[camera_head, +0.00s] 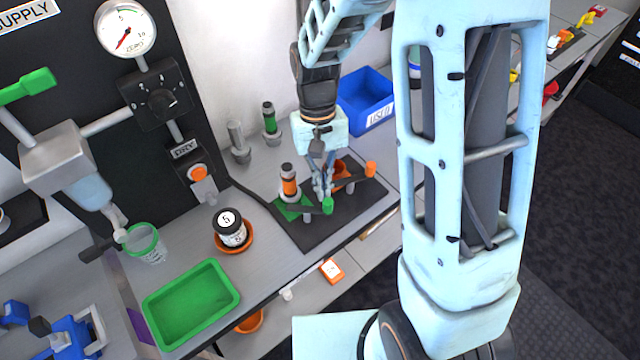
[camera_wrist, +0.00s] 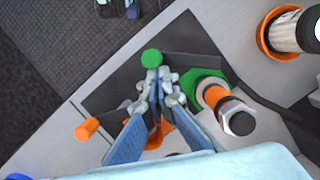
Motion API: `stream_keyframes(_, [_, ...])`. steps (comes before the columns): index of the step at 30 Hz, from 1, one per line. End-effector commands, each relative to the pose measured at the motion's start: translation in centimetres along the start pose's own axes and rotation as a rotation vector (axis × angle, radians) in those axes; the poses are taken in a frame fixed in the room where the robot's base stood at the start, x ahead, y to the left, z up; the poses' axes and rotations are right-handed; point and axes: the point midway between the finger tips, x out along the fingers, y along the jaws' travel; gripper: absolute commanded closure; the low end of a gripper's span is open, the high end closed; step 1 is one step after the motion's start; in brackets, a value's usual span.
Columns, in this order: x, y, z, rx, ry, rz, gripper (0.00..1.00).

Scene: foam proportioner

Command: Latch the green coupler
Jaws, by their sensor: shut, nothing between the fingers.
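The green coupler has a green base (camera_head: 292,208) on a black mat (camera_head: 330,228). A grey fitting with an orange band (camera_head: 289,186) stands upright in it. Its dark lever reaches toward the mat's front and ends in a green knob (camera_head: 327,205). The wrist view also shows the green knob (camera_wrist: 152,58) and the green base (camera_wrist: 205,78). My gripper (camera_head: 323,190) is shut and empty, pointing down between the green and orange couplers. In the wrist view its fingertips (camera_wrist: 159,78) appear just beside the green knob; contact cannot be told.
The orange coupler (camera_head: 341,173) and its orange-knobbed lever (camera_head: 370,169) are close to my gripper on the right. A green-banded fitting (camera_head: 269,118) and a blue bin (camera_head: 366,98) stand behind. A green tray (camera_head: 191,303) and a jar (camera_head: 230,230) are at left.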

Motion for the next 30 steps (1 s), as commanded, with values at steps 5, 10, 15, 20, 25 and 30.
stream_keyframes(5, [0.2,0.2,0.7,0.165,-0.001,-0.041,1.0])
stream_keyframes(10, [0.3,0.3,1.4,0.321,0.0,-0.081,1.0])
stream_keyframes(15, [0.5,0.2,2.0,0.468,-0.001,-0.117,1.0])
stream_keyframes(20, [0.6,0.1,2.5,0.585,0.0,-0.146,1.0])
stream_keyframes(25, [0.7,0.0,2.9,0.661,0.0,-0.165,1.0])
stream_keyframes(30, [0.8,-0.1,3.1,0.657,0.0,-0.164,1.0])
